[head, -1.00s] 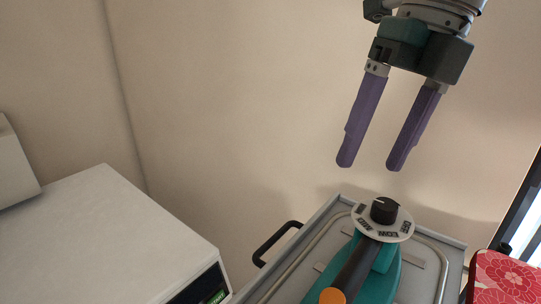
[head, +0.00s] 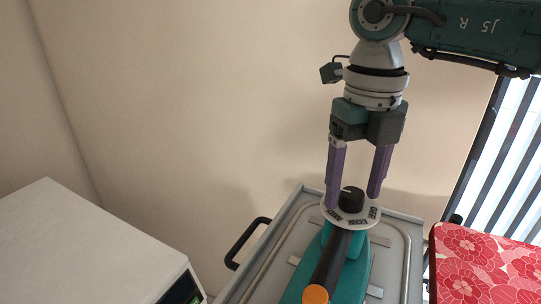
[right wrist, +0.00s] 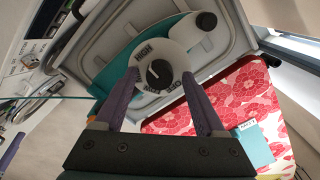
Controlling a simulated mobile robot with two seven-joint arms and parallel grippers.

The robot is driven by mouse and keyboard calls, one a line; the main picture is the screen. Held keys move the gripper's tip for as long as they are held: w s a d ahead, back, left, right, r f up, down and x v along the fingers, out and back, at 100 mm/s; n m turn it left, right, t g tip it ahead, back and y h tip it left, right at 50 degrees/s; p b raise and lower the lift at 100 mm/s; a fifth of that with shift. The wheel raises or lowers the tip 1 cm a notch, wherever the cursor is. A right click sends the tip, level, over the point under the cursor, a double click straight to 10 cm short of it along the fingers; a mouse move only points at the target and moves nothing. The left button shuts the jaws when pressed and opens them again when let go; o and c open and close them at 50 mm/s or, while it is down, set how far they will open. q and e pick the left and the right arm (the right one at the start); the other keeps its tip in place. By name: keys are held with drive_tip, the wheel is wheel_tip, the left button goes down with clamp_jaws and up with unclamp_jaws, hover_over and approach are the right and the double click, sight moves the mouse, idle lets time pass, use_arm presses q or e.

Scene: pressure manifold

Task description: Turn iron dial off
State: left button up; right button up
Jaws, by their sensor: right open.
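The teal iron (head: 361,262) sits on a grey tray (head: 303,200), with a dark handle (head: 331,262) ending in an orange tip (head: 315,294). A round black dial knob (head: 351,198) sits on its pale lettered disc (head: 337,216). The right wrist view shows the knob (right wrist: 159,72) from above, with HIGH at upper left and OFF at lower right; its exact setting is hard to read. My right gripper (head: 353,197) points down, open, with one purple finger on each side of the knob. I cannot tell whether they touch it.
A white boxy appliance (head: 85,240) stands at the left. The tray has a black handle (head: 246,243) on its left side. A red flowered surface (head: 485,265) lies at the right, beside a striped window (head: 510,165). The wall is close behind the tray.

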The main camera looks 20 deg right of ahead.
clamp_jaws()
idle(0.6)
